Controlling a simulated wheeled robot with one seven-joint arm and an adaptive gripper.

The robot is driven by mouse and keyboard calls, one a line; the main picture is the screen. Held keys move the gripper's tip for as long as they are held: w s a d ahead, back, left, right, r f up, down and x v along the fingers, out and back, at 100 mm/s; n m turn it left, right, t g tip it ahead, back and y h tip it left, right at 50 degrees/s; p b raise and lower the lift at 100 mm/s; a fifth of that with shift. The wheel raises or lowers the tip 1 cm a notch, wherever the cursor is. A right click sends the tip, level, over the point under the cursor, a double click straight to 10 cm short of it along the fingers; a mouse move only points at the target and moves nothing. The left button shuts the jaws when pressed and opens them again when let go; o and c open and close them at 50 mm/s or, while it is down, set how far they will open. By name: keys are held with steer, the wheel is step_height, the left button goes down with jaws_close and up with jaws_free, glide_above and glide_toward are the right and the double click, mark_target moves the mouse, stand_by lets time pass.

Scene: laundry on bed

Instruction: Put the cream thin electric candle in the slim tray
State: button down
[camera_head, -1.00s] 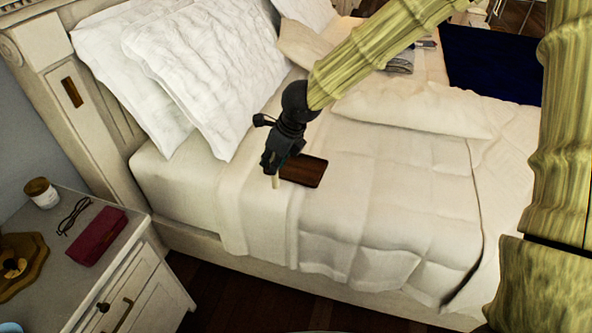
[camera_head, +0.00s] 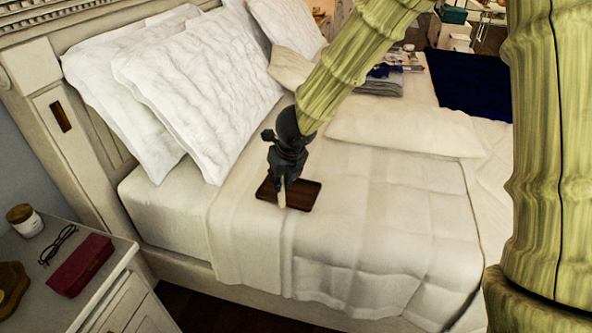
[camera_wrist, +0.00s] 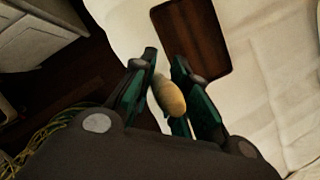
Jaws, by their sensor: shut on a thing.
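My gripper (camera_head: 283,185) is shut on the cream thin electric candle (camera_head: 282,198), which hangs upright below the fingers in the head view. In the wrist view the candle (camera_wrist: 168,97) shows end-on between the green-lined fingers (camera_wrist: 160,95). The slim tray (camera_head: 301,194) is a dark brown wooden rectangle lying on the bed. In the head view the candle overlaps the tray's middle. In the wrist view the tray (camera_wrist: 190,38) appears beyond the fingertips, with the candle to its lower left. I cannot tell whether the candle touches the tray.
The bed (camera_head: 370,220) is clear around the tray. White pillows (camera_head: 195,95) lean at the headboard. A nightstand (camera_head: 110,275) at the lower left holds a jar (camera_head: 25,220), glasses (camera_head: 58,244) and a red case (camera_head: 80,265). Folded cloth (camera_head: 375,84) lies at the back.

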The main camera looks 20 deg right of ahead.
steer(key=w+d+f+p, duration=0.2)
steer(key=w+d+f, duration=0.2)
steer(key=w+d, duration=0.3)
steer(key=shift+w+d+f, duration=0.3)
steer(key=shift+w+d, duration=0.05)
steer(key=shift+w, duration=0.15)
steer(key=shift+f, duration=0.1)
stand_by(0.4)
steer(key=c, duration=1.4)
jaws_free()
steer(key=p+v, duration=0.1)
steer(key=v, duration=1.1)
steer(key=shift+p, duration=0.3)
